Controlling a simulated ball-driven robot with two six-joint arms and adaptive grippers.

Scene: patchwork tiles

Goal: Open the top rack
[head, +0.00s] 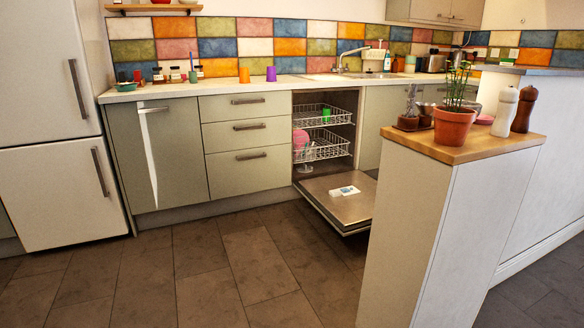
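The dishwasher under the counter has its door (340,200) folded down flat, with a small white and blue item (344,191) on it. The top rack (322,115) is a wire basket inside the dishwasher, holding a green cup (326,114). The lower rack (326,147) sits beneath it, with a pink dish (301,139) at its left side. Both racks appear to lie within the cabinet opening. Neither of my grippers is in the head view.
A white half-wall with a wooden top (455,145) stands at the right front, overlapping the door's right side. It bears a potted plant (454,126) and two mills. Tiled floor (215,265) is clear in front of the drawers.

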